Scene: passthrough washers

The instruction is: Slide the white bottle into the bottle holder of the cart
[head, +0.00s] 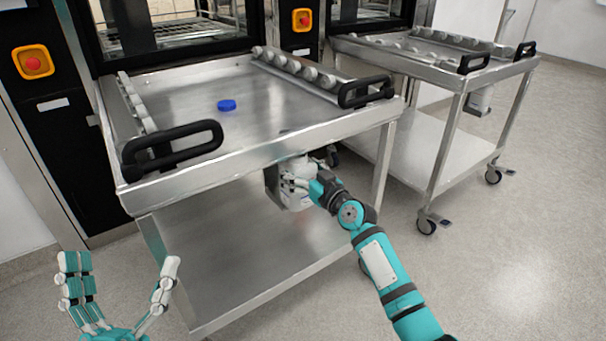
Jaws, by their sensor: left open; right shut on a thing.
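The white bottle (298,201) is under the front edge of the near cart's top, at its right part. My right gripper (299,184) is shut on the bottle, and its fingers and wrist hide part of it. A grey metal bottle holder (272,184) shows just left of the bottle, below the rim of the cart (270,156). The bottle looks roughly upright at the holder; I cannot tell how deep it sits inside. My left gripper (121,277) is open and empty at the lower left, in front of the cart and apart from it.
Black handles (172,146) stick out at the front corners. Open floor (500,260) lies at right.

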